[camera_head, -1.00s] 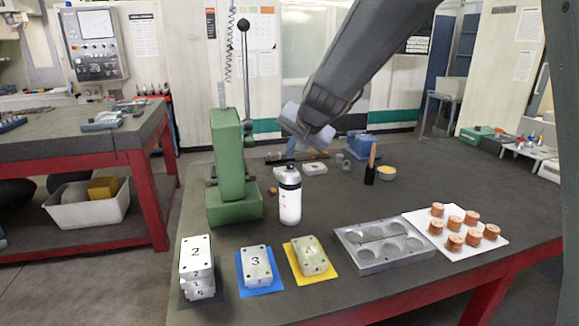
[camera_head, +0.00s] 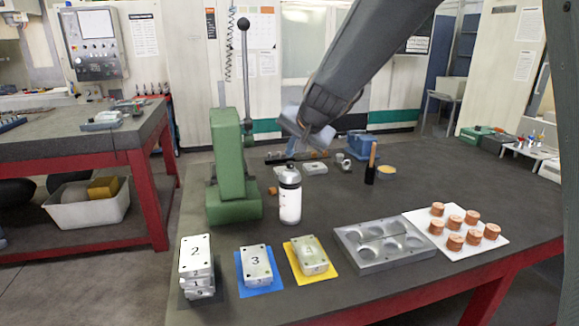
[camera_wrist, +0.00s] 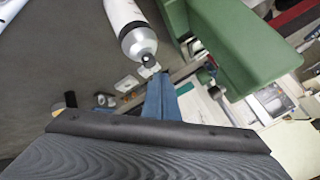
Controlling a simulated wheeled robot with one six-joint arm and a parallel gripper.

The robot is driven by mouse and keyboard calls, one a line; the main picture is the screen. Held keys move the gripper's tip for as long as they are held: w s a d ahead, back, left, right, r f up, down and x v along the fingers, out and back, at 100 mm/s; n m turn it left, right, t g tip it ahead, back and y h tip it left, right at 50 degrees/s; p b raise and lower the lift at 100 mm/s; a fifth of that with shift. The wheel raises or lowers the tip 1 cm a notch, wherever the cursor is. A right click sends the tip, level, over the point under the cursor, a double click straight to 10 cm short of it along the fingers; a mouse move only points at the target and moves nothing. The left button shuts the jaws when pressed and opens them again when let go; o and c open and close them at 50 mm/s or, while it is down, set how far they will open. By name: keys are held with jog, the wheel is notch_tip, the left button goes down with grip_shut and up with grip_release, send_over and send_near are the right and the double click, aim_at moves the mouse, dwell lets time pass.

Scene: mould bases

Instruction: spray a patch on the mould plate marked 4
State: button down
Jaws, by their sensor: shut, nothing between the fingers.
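A white spray bottle (camera_head: 290,203) with a grey shoulder and dark cap stands upright on the dark table, left of centre. The mould plate (camera_head: 309,254) on the yellow mat (camera_head: 331,272) is grey; the mark on its top is pale and hard to read. My gripper (camera_head: 291,150) hangs above and just behind the bottle, with a gap to it, and its tips are partly hidden behind the cap. In the wrist view, my blue fingers (camera_wrist: 160,98) are shut and empty, and the bottle (camera_wrist: 130,28) shows just beyond them.
Plate 3 (camera_head: 256,262) sits on a blue mat; a stack topped by plate 2 (camera_head: 195,252) stands further left. A green press (camera_head: 229,165) rises close left of the bottle. A metal mould tray (camera_head: 355,257) and copper pieces on a white board (camera_head: 418,216) lie right.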

aim_at(292, 170)
jog(key=shift+f+b, duration=0.3)
jog(key=shift+f, duration=0.05)
jog(key=shift+f+b, duration=0.4)
dwell(0.7)
jog(key=shift+r, duration=0.15)
jog(key=shift+r+p, duration=0.7)
jog(key=shift+p, duration=0.15)
jog(key=shift+r, duration=0.1)
notch_tip(292, 170, up, 6)
jog(key=p, duration=0.5)
dwell(0.3)
